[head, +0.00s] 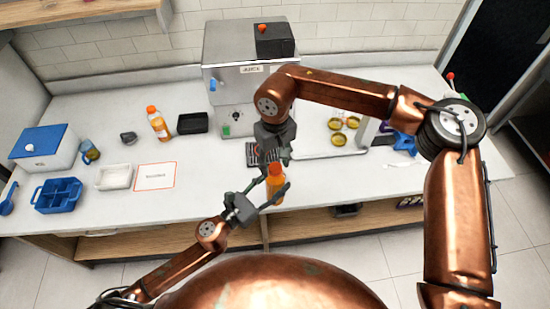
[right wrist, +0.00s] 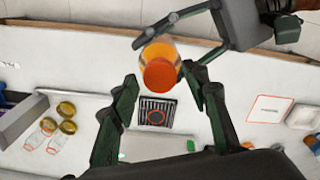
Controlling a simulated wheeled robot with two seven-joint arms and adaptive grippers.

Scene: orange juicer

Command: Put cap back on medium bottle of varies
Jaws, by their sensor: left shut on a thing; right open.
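An orange juice bottle (head: 276,190) is upright near the table's front edge, an orange cap (head: 275,169) at its top. I cannot tell whether the cap is seated. My left gripper (head: 274,184) is shut around the bottle's body. My right gripper (head: 272,156) is open just above the cap, pointing down. In the right wrist view the cap (right wrist: 160,74) shows between the open fingers of my right gripper (right wrist: 159,80), apart from them as far as I can see. The bottle body (right wrist: 160,50) is partly hidden by the cap and a left finger.
A second orange-capped bottle (head: 158,125) stands beside a black tray (head: 192,123). The juicer (head: 237,80) is behind my right gripper. Gold-lidded jars (head: 339,139) stand on a tray to the right. A blue-lidded box (head: 44,146) and blue caddy (head: 58,194) are far left.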

